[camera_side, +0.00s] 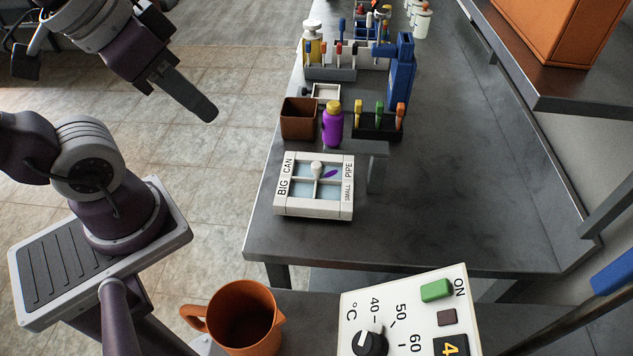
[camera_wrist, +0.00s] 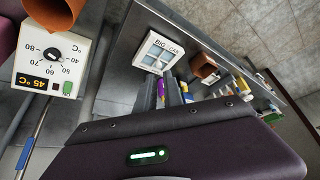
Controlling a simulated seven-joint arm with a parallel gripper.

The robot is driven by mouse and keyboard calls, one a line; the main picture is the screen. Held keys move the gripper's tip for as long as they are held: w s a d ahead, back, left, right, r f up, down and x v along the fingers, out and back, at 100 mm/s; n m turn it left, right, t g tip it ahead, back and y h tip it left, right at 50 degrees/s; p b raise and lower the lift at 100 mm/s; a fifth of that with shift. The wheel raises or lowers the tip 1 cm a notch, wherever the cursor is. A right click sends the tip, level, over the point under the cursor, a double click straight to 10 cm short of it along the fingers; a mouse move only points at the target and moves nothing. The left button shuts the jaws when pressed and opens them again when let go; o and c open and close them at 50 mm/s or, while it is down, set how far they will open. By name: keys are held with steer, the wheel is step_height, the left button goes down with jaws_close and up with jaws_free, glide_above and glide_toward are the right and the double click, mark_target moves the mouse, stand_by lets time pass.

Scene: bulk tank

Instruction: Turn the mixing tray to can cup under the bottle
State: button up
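The mixing tray (camera_side: 313,213) is a white square on the bench, with four compartments and a small white knob at its centre. Its edges read BIG, CAN, PIPE and SMALL. A purple patch lies in the back right compartment, by PIPE. The purple bottle (camera_side: 332,124) with a yellow cap stands upright just behind the tray. The tray also shows in the wrist view (camera_wrist: 149,67), with BIG and CAN facing the bench edge. My gripper (camera_side: 207,112) is in the air left of the bench, apart from everything. Its fingers look spread and empty in the wrist view.
A brown square pot (camera_side: 299,120) stands left of the bottle. A black rack (camera_side: 377,127) with coloured handles stands to its right. An orange jug (camera_side: 243,318) and a temperature control box (camera_side: 408,315) are in front.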

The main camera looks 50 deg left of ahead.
steer(key=o, duration=0.5)
steer(key=shift+m, duration=0.6)
steer(key=r, duration=0.5)
steer(key=shift+w+r, duration=0.2)
steer(key=shift+w, duration=0.1)
steer(key=shift+c, duration=0.2)
steer(key=m+g+y, duration=0.2)
steer(key=m+y, duration=0.1)
steer(key=m, duration=2.3)
glide_above(317, 165)
steer(key=s+d, duration=0.2)
step_height(317, 165, down, 20)
steer(key=x, duration=0.8)
steer(key=shift+s+a+f, duration=0.1)
steer(key=shift+s+f, duration=0.1)
jaws_close()
